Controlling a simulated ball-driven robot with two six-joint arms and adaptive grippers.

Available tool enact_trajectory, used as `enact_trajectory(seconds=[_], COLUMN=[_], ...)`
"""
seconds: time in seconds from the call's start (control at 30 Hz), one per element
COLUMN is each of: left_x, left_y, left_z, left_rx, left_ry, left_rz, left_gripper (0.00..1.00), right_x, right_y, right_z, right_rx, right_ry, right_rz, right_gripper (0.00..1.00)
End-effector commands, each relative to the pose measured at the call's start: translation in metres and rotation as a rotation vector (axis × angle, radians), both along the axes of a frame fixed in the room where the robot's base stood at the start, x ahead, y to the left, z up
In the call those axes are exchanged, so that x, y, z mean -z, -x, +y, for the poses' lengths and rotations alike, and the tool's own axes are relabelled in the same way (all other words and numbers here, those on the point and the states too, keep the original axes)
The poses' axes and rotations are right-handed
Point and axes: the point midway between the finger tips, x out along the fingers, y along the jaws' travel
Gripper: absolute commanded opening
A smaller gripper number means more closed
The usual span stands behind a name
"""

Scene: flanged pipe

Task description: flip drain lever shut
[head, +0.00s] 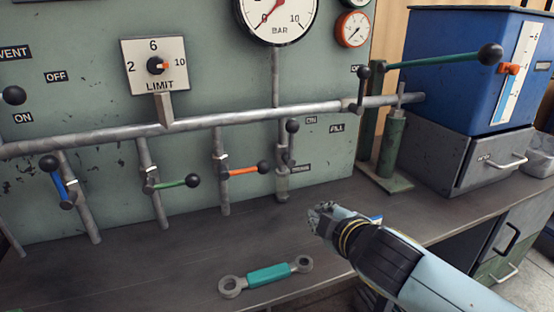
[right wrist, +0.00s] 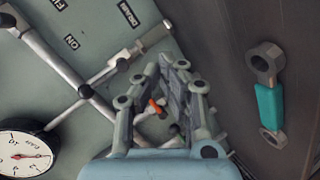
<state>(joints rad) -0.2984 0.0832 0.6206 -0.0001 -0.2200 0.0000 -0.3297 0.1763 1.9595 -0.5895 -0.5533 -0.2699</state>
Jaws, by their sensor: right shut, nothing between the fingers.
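The drain lever (head: 290,143) is a short dark handle with a black ball knob, on the vertical pipe below the big gauge. It points up, close along the pipe, beside a small label (head: 300,167) that seems to read DRAIN. In the right wrist view that pipe's grey fitting (right wrist: 140,45) shows near the same label (right wrist: 128,13); the lever itself is hard to make out there. My right gripper (head: 322,214) is shut and empty, in front of the panel, below and right of the lever and apart from it. It also shows in the right wrist view (right wrist: 175,72). My left gripper is out of view.
Blue, green and orange levers (head: 245,171) stick out from pipes to the left. A teal-handled wrench (head: 268,274) lies on the bench. A stand with a long green lever (head: 435,60) and a blue tank (head: 455,70) stand right. The bench front middle is mostly clear.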

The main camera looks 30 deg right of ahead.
Motion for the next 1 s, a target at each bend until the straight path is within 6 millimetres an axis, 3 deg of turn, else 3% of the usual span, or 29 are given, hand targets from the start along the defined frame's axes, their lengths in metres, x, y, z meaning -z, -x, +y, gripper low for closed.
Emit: enact_trajectory(seconds=[0.03,0.13,0.3,0.77,1.0], left_x=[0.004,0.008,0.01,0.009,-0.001], left_y=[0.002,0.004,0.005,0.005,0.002], left_z=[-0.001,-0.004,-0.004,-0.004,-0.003], left_rx=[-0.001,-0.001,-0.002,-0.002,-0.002], left_ry=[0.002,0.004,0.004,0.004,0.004], left_rz=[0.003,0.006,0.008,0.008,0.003], left_gripper=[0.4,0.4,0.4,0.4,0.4], right_x=[-0.021,-0.062,-0.098,-0.105,-0.108], right_y=[-0.017,-0.042,-0.058,-0.064,-0.099], right_z=[0.003,0.015,0.032,0.035,0.032], right_rx=[-0.062,-0.185,-0.301,-0.32,-0.318], right_ry=[0.092,0.283,0.476,0.509,0.506], right_rz=[-0.068,-0.189,-0.292,-0.309,-0.311], right_gripper=[0.0,0.0,0.0,0.0,0.0])
